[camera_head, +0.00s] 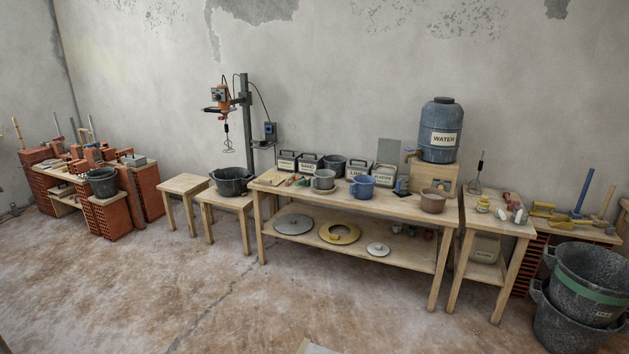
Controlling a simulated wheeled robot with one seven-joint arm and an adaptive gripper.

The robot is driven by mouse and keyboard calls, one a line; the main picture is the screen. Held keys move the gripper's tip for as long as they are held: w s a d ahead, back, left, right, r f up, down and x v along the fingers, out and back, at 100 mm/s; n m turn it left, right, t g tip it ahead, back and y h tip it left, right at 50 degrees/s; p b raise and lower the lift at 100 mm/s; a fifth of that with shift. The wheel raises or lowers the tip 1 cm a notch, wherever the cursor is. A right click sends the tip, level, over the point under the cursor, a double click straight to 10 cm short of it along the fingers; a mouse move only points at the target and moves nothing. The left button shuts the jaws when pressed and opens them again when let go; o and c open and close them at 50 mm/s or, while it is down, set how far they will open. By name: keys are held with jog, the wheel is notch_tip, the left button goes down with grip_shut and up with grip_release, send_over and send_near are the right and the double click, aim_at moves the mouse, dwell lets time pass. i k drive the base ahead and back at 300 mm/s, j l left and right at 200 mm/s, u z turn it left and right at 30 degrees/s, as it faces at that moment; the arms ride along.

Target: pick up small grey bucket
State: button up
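A small grey bucket (324,180) stands upright on the top of the long wooden workbench (395,208), left of a blue bucket (362,188) of similar size. A brownish bucket (433,201) stands farther right on the same bench. A darker grey bucket (334,165) stands behind the small grey one, among labelled boxes. My gripper is not in view, so its state does not show.
Lids lie on the bench's lower shelf (350,246). A black tub (232,181) stands on a stool under a mixer stand (245,120). Large stacked tubs (580,300) stand at right. The floor in front is clear.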

aim_at(324, 179)
jog(key=i+j+u, duration=0.2)
jog(key=i, duration=0.65)
jog(key=i+l+u, duration=0.2)
jog(key=i, duration=0.6)
jog(key=i+l+u, duration=0.2)
jog(key=i, duration=0.6)
jog(key=i+z, duration=0.15)
jog(key=i, duration=0.35)
jog(key=i+z, duration=0.15)
jog(key=i, duration=0.3)
jog(key=i+j+z, duration=0.15)
jog(key=i, duration=0.35)
jog(key=i+j+z, duration=0.1)
jog(key=i, duration=0.35)
jog(key=i+j+z, duration=0.15)
jog(key=i, duration=0.35)
